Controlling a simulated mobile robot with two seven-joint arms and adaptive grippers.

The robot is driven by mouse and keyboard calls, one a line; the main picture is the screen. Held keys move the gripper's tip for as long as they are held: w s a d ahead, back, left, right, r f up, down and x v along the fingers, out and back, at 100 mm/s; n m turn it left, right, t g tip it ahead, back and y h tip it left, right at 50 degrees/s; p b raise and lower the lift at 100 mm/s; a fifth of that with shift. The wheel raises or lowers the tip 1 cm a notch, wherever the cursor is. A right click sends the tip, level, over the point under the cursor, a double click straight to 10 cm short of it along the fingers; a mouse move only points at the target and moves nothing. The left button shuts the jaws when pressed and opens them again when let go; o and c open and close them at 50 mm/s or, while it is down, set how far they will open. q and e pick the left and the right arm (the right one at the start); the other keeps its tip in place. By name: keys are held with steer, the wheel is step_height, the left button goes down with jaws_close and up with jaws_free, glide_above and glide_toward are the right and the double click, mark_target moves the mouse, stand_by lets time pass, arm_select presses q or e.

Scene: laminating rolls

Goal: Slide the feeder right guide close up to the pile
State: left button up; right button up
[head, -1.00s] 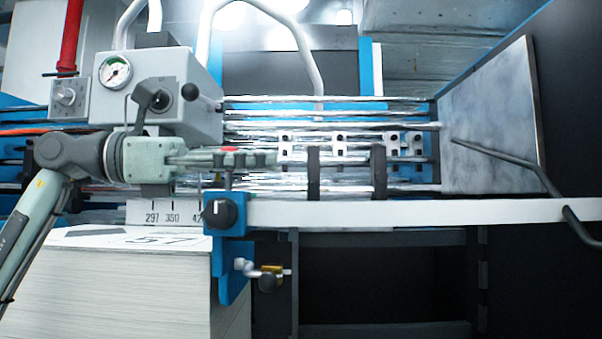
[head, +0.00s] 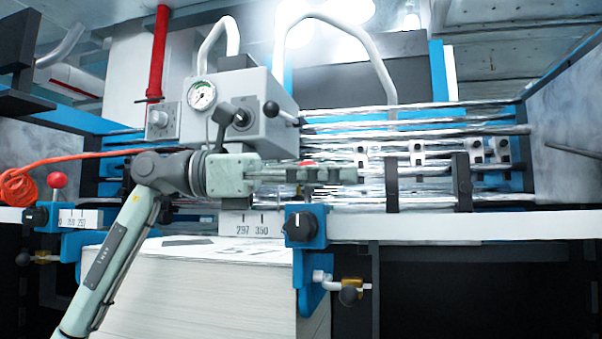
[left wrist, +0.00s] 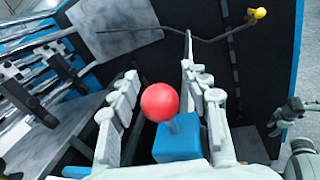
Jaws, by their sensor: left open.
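The feeder right guide (head: 306,226) is a blue block with a black dial, a red ball knob on top and a blue plate hanging below, on a white rail. The pile (head: 190,290) of white sheets stands below the rail; the plate is by its right edge, and I cannot tell whether they touch. My left gripper (head: 350,175) is over the guide, pointing right. In the left wrist view, its open fingers (left wrist: 155,88) lie either side of the red knob (left wrist: 160,102). A grey-green arm part (left wrist: 295,115) shows there at the right; its gripper state is unclear.
The left guide (head: 75,240) with its red knob (head: 57,180) is at the far left. Behind my gripper are a grey gauge box (head: 240,110) and metal bars. Black uprights (head: 462,182) stand behind the white rail (head: 430,226), which is clear to the right.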

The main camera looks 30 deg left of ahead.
arm_select(q)
steer(key=v, duration=1.1)
steer(key=shift+s+a, duration=0.1)
